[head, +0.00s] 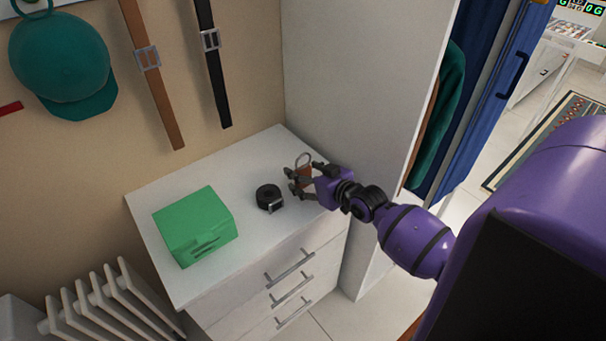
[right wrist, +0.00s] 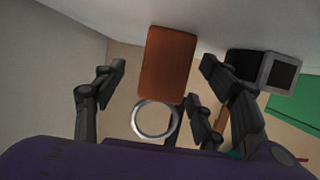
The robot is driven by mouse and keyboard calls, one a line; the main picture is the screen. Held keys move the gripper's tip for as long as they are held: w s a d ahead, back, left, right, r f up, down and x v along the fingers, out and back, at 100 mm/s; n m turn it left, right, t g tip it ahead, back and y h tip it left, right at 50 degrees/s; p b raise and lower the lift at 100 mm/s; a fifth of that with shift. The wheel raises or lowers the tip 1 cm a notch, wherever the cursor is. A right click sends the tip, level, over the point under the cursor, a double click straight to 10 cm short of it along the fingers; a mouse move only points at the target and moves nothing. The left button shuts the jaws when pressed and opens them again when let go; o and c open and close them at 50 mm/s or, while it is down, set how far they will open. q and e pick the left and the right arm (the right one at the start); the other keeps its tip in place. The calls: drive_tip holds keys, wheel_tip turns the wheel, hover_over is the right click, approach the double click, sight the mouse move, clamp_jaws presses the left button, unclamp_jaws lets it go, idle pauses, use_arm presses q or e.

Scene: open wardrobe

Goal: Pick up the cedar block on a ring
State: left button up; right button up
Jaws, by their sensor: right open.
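The cedar block (head: 306,173) is a small brown block with a metal ring at its top, on the right part of the white dresser top (head: 262,152). In the right wrist view the block (right wrist: 170,66) and its ring (right wrist: 157,120) appear between the spread fingers, with a gap on each side. My right gripper (head: 297,180) is open around the block, low over the dresser. Its fingers partly cover the block in the head view; they also show in the right wrist view (right wrist: 163,70). My left gripper is not in view.
A coiled black belt with a buckle (head: 269,197) lies just left of my right gripper; a green box (head: 195,226) stands further left. A white wardrobe panel (head: 365,100) rises to the right. Belts and a green cap (head: 60,60) hang behind. The dresser's back is clear.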

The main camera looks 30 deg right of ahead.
drive_tip(key=shift+w+f, duration=0.3)
drive_tip(key=shift+w, duration=0.2)
drive_tip(key=shift+s, duration=0.1)
drive_tip(key=c, duration=1.3)
drive_tip(key=shift+r, duration=0.1)
